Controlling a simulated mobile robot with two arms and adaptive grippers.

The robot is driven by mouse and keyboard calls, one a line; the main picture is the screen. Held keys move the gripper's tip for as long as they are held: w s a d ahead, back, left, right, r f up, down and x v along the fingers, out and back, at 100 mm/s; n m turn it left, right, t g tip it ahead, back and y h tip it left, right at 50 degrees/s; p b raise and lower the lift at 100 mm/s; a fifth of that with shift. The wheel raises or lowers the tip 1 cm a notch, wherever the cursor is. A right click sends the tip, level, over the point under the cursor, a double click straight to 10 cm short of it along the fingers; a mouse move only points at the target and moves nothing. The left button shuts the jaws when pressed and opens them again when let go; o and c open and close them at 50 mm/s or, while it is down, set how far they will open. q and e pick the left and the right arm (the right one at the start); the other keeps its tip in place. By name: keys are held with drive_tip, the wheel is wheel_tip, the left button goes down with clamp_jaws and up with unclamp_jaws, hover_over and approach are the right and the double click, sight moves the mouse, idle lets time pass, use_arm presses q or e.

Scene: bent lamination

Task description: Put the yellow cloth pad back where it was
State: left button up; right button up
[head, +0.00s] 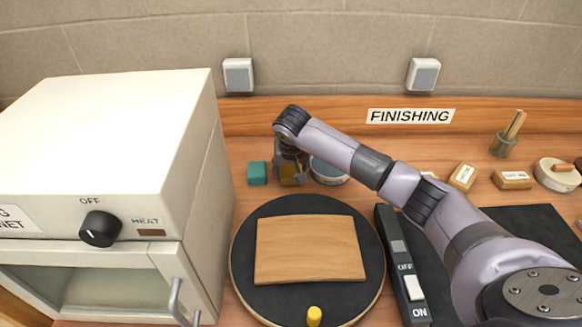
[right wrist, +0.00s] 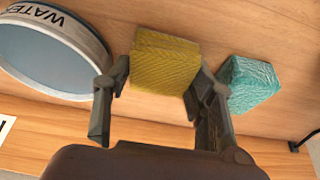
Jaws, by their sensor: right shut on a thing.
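The yellow cloth pad (head: 288,175) is at the back of the bench, between the teal pad (head: 257,173) and the round water dish (head: 328,172). My right gripper (head: 290,166) comes down over the yellow pad and partly hides it. In the right wrist view the woven yellow pad (right wrist: 165,62) sits between the two fingers of the right gripper (right wrist: 160,82), which is shut on it. I cannot tell whether the pad's underside touches the bench. The teal pad (right wrist: 252,84) stands close beside it, apart from it. My left gripper is not in view.
A round black turntable (head: 250,215) with a curved wooden sheet (head: 310,250) lies in front. A white heat cabinet (head: 100,140) stands left. A switch strip (head: 412,290) lies right of the turntable. Small labelled blocks (head: 463,176) and a brush pot (head: 504,145) are at back right.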

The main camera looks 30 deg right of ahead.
drive_tip(key=shift+f, duration=0.15)
drive_tip(key=o, duration=1)
drive_tip(key=shift+r, duration=0.35)
drive_tip(key=b+v, duration=0.3)
drive_tip(key=v, duration=0.8)
drive_tip(key=shift+s+r, duration=0.25)
drive_tip(key=shift+r, duration=0.05)
